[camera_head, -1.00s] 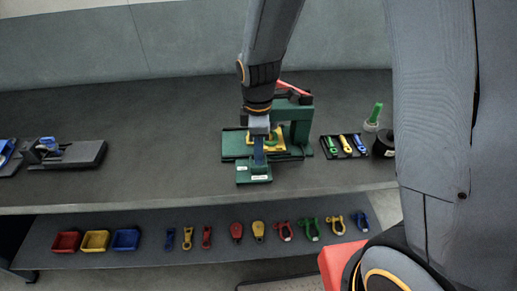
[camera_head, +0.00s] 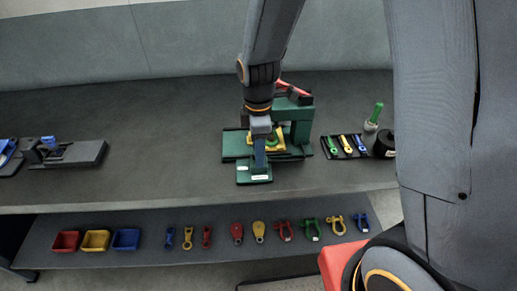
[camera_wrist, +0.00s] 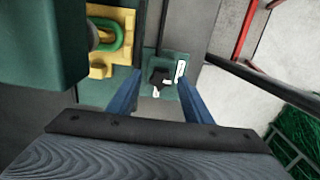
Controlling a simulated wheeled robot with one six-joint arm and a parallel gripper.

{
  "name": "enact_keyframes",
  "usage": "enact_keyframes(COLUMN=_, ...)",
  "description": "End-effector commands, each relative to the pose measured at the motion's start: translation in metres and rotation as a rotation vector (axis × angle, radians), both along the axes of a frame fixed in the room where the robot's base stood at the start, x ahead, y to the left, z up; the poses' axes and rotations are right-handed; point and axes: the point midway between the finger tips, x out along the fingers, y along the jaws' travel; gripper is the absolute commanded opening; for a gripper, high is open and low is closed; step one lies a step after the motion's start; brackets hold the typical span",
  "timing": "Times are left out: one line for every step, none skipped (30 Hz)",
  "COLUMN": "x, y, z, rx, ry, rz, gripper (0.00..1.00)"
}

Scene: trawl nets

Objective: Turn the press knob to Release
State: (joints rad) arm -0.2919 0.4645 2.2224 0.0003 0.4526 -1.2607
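The green press (camera_head: 300,112) stands on the bench, with a red lever at its top. In the wrist view a small black knob (camera_wrist: 160,77) with a white mark sits on the press's green front plate (camera_wrist: 152,60). A white label is beside it. My gripper (camera_wrist: 158,100) is open, its two blue fingers either side of the knob with gaps; I cannot tell whether they reach its height. In the head view my gripper (camera_head: 259,160) is over the front plate and hides the knob. A yellow holder (camera_wrist: 101,68) carries a green link (camera_wrist: 116,45).
A dark tray (camera_head: 349,157) of coloured tools and a black round container (camera_head: 384,145) are right of the press. A fixture (camera_head: 70,154) stands at left. Bins and shackles line the lower shelf (camera_head: 150,258). The bench between fixture and press is clear.

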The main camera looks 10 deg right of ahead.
Motion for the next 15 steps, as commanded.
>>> enact_keyframes(x=0.0, y=0.0, z=0.0, rx=0.0, ry=0.001, rz=0.0, gripper=0.46)
enact_keyframes(x=0.0, y=0.0, z=0.0, rx=0.0, ry=0.001, rz=0.0, gripper=0.46)
enact_keyframes(x=0.0, y=0.0, z=0.0, rx=0.0, ry=0.001, rz=0.0, gripper=0.46)
enact_keyframes(x=0.0, y=0.0, z=0.0, rx=0.0, ry=0.001, rz=0.0, gripper=0.46)
enact_keyframes(x=0.0, y=0.0, z=0.001, rx=0.0, ry=0.0, rz=0.0, gripper=0.46)
enact_keyframes(x=0.0, y=0.0, z=0.003, rx=0.0, ry=-0.001, rz=0.0, gripper=0.46)
enact_keyframes(x=0.0, y=0.0, z=0.004, rx=0.0, ry=-0.001, rz=0.0, gripper=0.46)
enact_keyframes(x=0.001, y=0.0, z=0.007, rx=0.001, ry=-0.002, rz=0.0, gripper=0.46)
enact_keyframes(x=0.001, y=0.0, z=0.01, rx=0.0, ry=-0.002, rz=0.0, gripper=0.46)
enact_keyframes(x=0.001, y=0.0, z=0.014, rx=0.001, ry=-0.002, rz=0.0, gripper=0.46)
enact_keyframes(x=0.001, y=0.0, z=0.018, rx=0.001, ry=-0.004, rz=0.0, gripper=0.46)
enact_keyframes(x=0.001, y=0.0, z=0.023, rx=0.001, ry=-0.003, rz=0.0, gripper=0.46)
enact_keyframes(x=0.001, y=0.0, z=0.027, rx=0.001, ry=-0.004, rz=0.0, gripper=0.46)
enact_keyframes(x=0.001, y=0.0, z=0.032, rx=0.001, ry=-0.004, rz=0.0, gripper=0.46)
enact_keyframes(x=0.001, y=0.0, z=0.038, rx=0.001, ry=-0.004, rz=0.0, gripper=0.46)
